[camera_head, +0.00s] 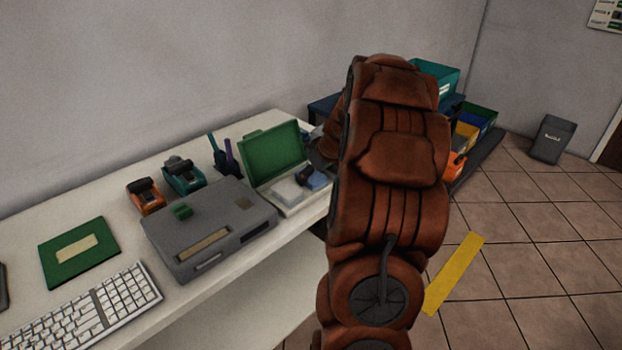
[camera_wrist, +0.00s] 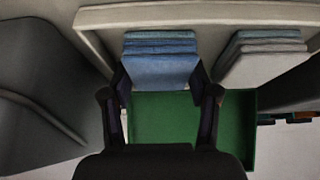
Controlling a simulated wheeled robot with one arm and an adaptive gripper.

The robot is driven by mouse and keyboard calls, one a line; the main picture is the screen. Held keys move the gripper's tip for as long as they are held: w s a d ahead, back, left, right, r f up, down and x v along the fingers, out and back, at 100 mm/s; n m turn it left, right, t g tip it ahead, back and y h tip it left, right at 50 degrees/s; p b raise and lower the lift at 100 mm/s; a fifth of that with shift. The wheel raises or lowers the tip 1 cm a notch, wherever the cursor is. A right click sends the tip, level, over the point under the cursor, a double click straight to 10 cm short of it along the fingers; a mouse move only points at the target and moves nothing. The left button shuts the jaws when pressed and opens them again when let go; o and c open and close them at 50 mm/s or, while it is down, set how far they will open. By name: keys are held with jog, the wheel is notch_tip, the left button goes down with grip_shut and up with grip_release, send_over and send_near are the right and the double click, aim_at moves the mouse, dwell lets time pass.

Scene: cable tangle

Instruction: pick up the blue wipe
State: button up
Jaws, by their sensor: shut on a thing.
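The blue wipe (camera_wrist: 160,70) shows in the wrist view as a folded blue piece at the front of a small stack, in the open case (camera_head: 303,208). My gripper (camera_wrist: 160,80) has one finger at each side of this wipe and is shut on it. The wipe is still close against the stack, and I cannot tell whether it is lifted. In the head view, blue wipes (camera_head: 318,181) show in the case beside white ones (camera_head: 288,190). My arm hides part of the case's right side there.
The green lid (camera_head: 272,150) stands open behind the case. White-grey wipes (camera_wrist: 262,62) lie beside the blue ones. A grey toolbox (camera_head: 208,228) stands left of the case. Labellers, a green board and a keyboard (camera_head: 95,308) lie farther left on the white table.

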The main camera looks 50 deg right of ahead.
jog(key=shift+r, duration=0.15)
jog(key=shift+r, duration=1.65)
jog(key=s+a+b, duration=0.1)
jog(key=s+a, duration=0.3)
jog(key=s, duration=0.3)
jog(key=s+a+r+b, duration=0.1)
jog(key=s+a, duration=0.3)
jog(key=s, duration=0.3)
jog(key=shift+r, duration=0.25)
